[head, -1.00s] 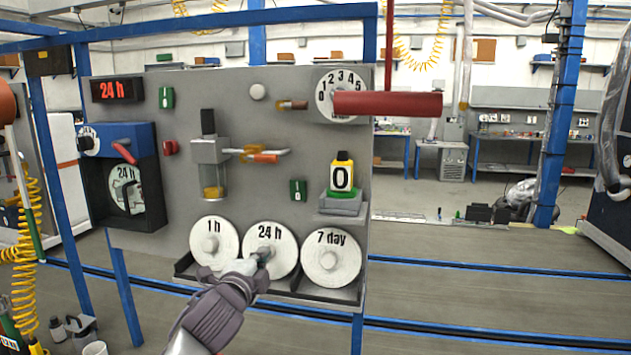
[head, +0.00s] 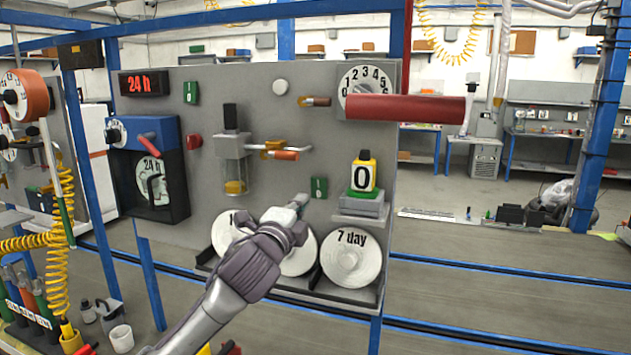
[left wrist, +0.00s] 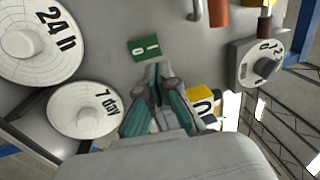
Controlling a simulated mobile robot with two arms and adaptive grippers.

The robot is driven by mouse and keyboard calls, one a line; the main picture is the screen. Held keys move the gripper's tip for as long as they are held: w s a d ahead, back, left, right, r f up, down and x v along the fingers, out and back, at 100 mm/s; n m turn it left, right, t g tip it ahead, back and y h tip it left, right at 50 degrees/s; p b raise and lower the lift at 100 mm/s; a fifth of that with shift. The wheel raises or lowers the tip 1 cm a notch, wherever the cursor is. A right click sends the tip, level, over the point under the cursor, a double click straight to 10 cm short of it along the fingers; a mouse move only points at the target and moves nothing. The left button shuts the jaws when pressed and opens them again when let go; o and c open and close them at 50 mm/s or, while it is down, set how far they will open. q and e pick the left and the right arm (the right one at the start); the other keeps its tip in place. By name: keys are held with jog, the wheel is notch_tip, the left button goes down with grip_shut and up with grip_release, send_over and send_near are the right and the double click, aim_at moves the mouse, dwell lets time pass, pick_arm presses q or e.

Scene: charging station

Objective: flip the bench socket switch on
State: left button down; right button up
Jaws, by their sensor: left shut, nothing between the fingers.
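A small green rocker switch (head: 319,188) marked 0 and I sits on the grey panel, left of the yellow block with a 0. It also shows in the left wrist view (left wrist: 145,47), just beyond my fingertips. A similar green switch (head: 191,92) is at the panel's upper left; no label tells which one is the bench socket switch. My left gripper (head: 299,201) is shut and empty, a little left of and below the lower switch. In the left wrist view its fingertips (left wrist: 160,70) are close to that switch; contact cannot be told.
The yellow block (head: 366,172) stands on a small grey shelf to the right. White discs, including the 7 day disc (head: 348,258), rest in the tray below. A red bar (head: 405,110) juts out above.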

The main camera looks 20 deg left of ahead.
aim_at(319, 179)
pick_arm(q)
jog(key=w, duration=0.3)
jog(key=w+r+p, duration=0.1)
jog(key=w, duration=0.2)
jog(key=w+p, duration=0.1)
jog(key=w, duration=0.3)
jog(key=shift+d+r, duration=0.15)
jog(key=shift+d, duration=0.05)
jog(key=shift+s, duration=0.1)
jog(key=p, duration=0.1)
jog(key=r+p, duration=0.1)
jog(key=p, duration=0.1)
jog(key=shift+w, duration=0.2)
jog(key=shift+f+g, duration=0.3)
jog(key=shift+f, duration=0.1)
jog(key=shift+w, duration=0.1)
